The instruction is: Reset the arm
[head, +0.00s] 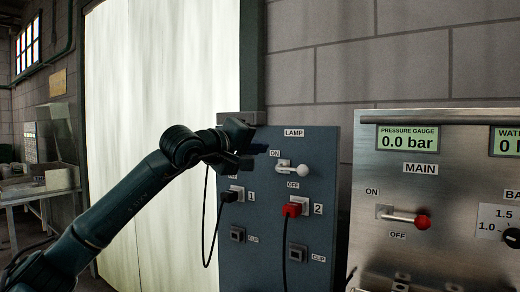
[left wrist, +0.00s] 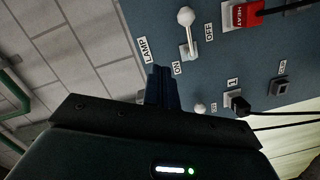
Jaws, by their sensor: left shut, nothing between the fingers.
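My left gripper (head: 264,150) is shut and empty, in front of the upper left of the blue-grey lamp panel (head: 262,260). In the left wrist view its dark fingers (left wrist: 162,88) are together beside the LAMP and ON labels. The lamp switch (head: 302,170) has a white-knobbed lever that sticks out to the right between ON and OFF. The gripper is left of and above this lever, apart from it. The lever also shows in the left wrist view (left wrist: 187,25). My right gripper is out of view.
A black plug (head: 227,196) sits in socket 1 and a red plug (head: 291,208) in socket 2, with cables hanging down. A steel panel (head: 400,165) with a red-knobbed MAIN switch (head: 422,221) stands at right. A pale door (head: 150,80) is behind my arm.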

